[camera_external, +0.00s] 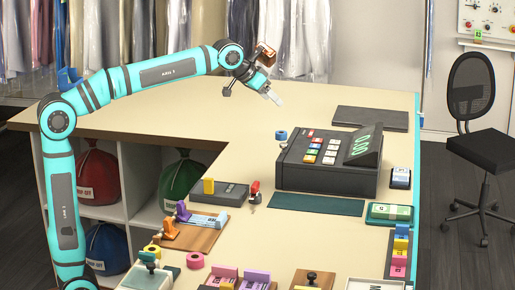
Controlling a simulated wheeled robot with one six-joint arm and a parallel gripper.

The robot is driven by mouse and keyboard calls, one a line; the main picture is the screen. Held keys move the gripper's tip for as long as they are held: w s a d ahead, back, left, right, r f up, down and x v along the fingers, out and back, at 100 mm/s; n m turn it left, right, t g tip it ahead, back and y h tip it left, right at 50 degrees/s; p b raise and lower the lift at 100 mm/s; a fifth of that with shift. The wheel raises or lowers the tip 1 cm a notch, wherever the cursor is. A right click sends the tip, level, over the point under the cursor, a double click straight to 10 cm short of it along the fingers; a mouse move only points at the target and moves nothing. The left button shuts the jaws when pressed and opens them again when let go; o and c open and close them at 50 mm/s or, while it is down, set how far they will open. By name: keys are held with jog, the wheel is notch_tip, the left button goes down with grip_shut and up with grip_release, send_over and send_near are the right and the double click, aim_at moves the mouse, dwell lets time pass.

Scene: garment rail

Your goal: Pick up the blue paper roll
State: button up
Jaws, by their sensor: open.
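The blue paper roll (281,135) is small and lies on the cream counter (255,120), just left of the black cash register's back corner. My gripper (275,97) is above the counter, up and slightly left of the roll in the picture, and apart from it. Its pale fingers point down to the right. It is open, and I see nothing held between the fingers. The roll is in plain sight, with nothing in front of it.
The cash register (325,162) stands right of the roll. A dark mat (370,118) lies behind it. A black box (219,193) and a red-handled stamp (255,190) are nearer the front. A pink roll (195,260) lies at the front left. The counter left of the blue roll is clear.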

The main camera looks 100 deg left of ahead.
jog(key=s+a+f+n+g, duration=0.2)
jog(key=a+f, duration=0.1)
jog(key=a, duration=1.2)
jog(key=n+g+h, duration=0.2)
jog(key=g, duration=0.1)
send_near(281, 132)
jog(key=shift+y, duration=0.3)
jog(key=x, duration=0.8)
jog(key=shift+d+f, duration=0.3)
jog(key=shift+f, duration=0.15)
jog(key=c, duration=1.1)
